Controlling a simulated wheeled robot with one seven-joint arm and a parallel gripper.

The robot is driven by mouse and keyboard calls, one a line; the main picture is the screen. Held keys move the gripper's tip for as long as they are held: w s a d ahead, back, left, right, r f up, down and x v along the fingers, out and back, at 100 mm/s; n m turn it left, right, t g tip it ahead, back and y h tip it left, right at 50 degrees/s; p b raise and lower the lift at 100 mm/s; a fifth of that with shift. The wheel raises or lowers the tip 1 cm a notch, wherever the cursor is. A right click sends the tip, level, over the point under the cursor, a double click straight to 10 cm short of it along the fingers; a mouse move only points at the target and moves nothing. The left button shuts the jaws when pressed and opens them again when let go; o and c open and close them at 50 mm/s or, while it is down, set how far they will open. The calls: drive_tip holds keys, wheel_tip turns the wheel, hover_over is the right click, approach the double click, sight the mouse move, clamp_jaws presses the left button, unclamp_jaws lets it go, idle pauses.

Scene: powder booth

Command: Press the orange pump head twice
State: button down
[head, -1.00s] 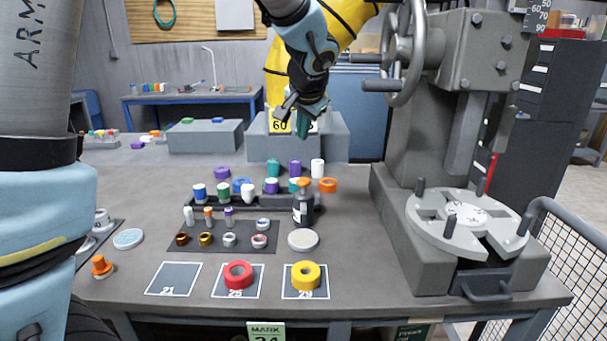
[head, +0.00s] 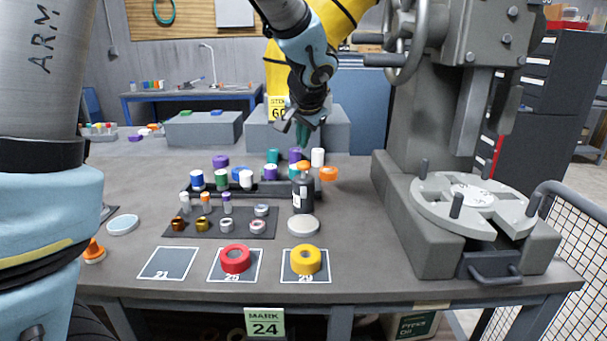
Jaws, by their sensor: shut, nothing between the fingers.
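A dark bottle (head: 303,198) with a pale label stands upright on the grey workbench, right of the rows of small vials. The orange pump head (head: 303,166) is on top of it. My gripper (head: 302,144) points down above the pump head, its teal fingers together and empty. A small gap shows between the fingertips and the pump head in this view. I cannot tell how far apart they are in depth.
An orange ring (head: 328,174) lies just right of the bottle, and a pale round disc (head: 303,226) lies in front. A rack (head: 262,188) of coloured-cap vials is to the left. A large grey press (head: 425,215) stands at the right. Red and yellow rings lie on front mats.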

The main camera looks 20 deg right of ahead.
sight(302, 163)
drive_tip(key=shift+f+b, duration=0.75)
drive_tip(key=shift+f, duration=0.4)
drive_tip(key=shift+f, duration=0.1)
idle(1.1)
drive_tip(key=shift+f+b, duration=0.3)
drive_tip(key=shift+b, duration=0.25)
drive_tip(key=shift+f+b, duration=1.05)
idle(0.9)
drive_tip(key=shift+r, duration=0.1)
drive_tip(key=shift+r+p, duration=1.05)
drive_tip(key=shift+r, duration=0.35)
drive_tip(key=shift+r+p, duration=1.75)
drive_tip(key=shift+r, duration=0.75)
